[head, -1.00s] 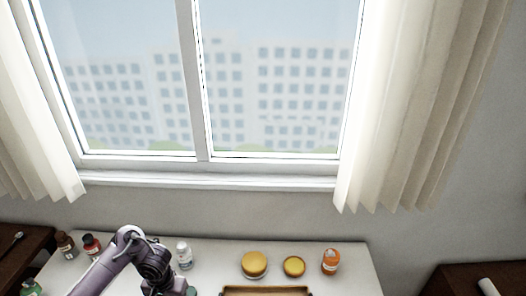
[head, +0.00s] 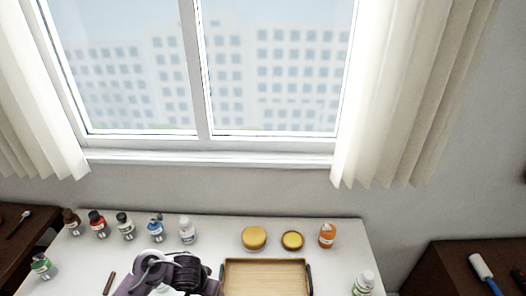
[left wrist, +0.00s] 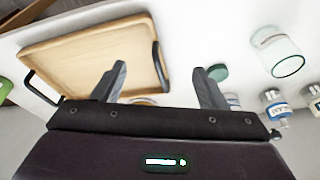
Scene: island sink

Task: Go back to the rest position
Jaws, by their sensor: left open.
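My left arm (head: 165,276) shows at the bottom of the head view, over the front of the white table and just left of the wooden tray. Its fingertips are not clear in the head view. In the left wrist view my left gripper (left wrist: 160,67) is open, with its two dark fingers apart and nothing between them. The wooden tray (head: 264,263) with dark handles lies on the table and also shows in the left wrist view (left wrist: 90,52). My right gripper is not in view.
Several bottles, including a red one (head: 97,223) and a blue one (head: 156,227), line the table's back left. Two yellow-topped jars (head: 254,238) and an orange bottle (head: 327,235) stand at the back right.

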